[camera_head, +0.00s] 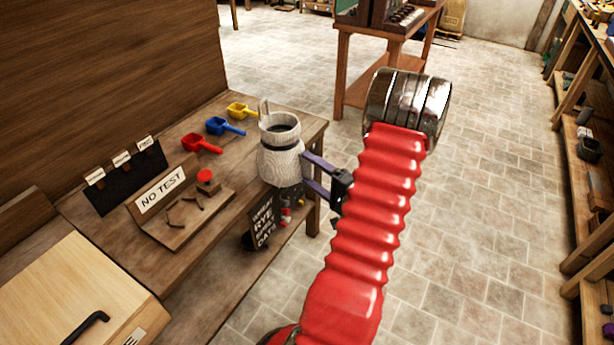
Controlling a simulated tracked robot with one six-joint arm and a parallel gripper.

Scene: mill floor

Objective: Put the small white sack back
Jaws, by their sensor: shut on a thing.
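The small white sack (283,162) is upright, with an open top and a dark band below its rim. It is at the right end of the wooden table (222,245). My gripper (305,175) reaches in from the right, its purple fingers shut on the sack's right side. The sack hides the far fingertips. I cannot tell whether its base touches the table or hangs just above it.
Yellow (242,110), blue (225,126) and red scoops (201,143) lie behind the sack. A "NO TEST" stand (162,192) is to the left. A dark lettered board (263,220) is below the sack. Open tiled floor (480,230) lies right.

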